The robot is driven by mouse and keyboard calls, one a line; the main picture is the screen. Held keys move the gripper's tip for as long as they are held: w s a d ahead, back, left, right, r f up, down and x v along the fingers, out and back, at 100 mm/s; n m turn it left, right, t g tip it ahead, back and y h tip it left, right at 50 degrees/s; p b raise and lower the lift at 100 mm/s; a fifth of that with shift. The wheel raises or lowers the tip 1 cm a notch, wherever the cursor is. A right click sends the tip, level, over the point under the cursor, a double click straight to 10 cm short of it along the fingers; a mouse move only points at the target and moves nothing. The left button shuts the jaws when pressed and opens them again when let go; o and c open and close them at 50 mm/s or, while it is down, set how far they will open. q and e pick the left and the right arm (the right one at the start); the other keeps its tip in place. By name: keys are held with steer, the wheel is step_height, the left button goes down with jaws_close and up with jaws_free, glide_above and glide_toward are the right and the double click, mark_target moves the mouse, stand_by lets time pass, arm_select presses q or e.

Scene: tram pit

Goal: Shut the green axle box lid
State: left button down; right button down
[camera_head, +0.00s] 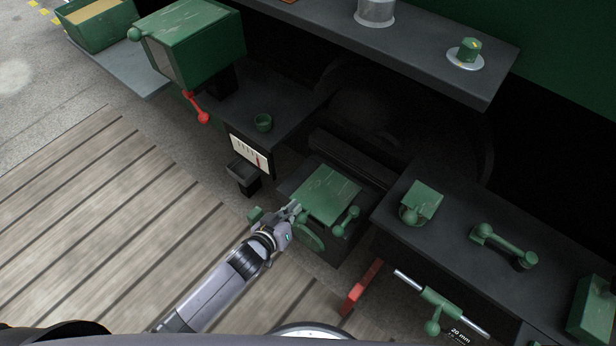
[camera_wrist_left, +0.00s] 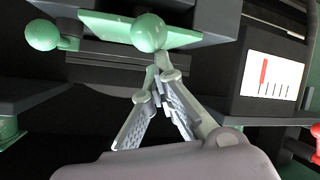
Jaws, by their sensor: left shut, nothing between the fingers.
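The green axle box (camera_head: 326,194) stands low in the middle of the head view, with a scuffed square green top. A green rounded part (camera_head: 310,235) and a green lever with a ball end (camera_head: 346,221) are on its near side. I cannot tell how far its lid stands from shut. My left gripper (camera_head: 296,209) is shut and empty at the box's near left edge. In the wrist view the closed fingertips (camera_wrist_left: 160,72) are just below a green ball knob (camera_wrist_left: 149,33) on a green plate; contact is unclear. My right gripper is not in view.
A dark bench (camera_head: 460,215) with green fittings is to the right. A dark shelf (camera_head: 430,50) overhangs behind. A red bar (camera_head: 360,287) is in front. Wooden planks (camera_head: 110,220) are clear.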

arm_select(q)
steer(key=shift+s+f, duration=0.5)
steer(key=shift+f, duration=0.25)
step_height(320, 180, up, 5)
steer(key=w+p, duration=0.3)
steer(key=p, duration=0.2)
steer(key=s+a+b, duration=0.1)
steer(key=s+a, duration=0.4)
steer(key=s, duration=0.4)
steer(key=shift+a+r+b, duration=0.15)
steer(key=shift+a+b, duration=0.05)
steer(key=shift+b, duration=0.2)
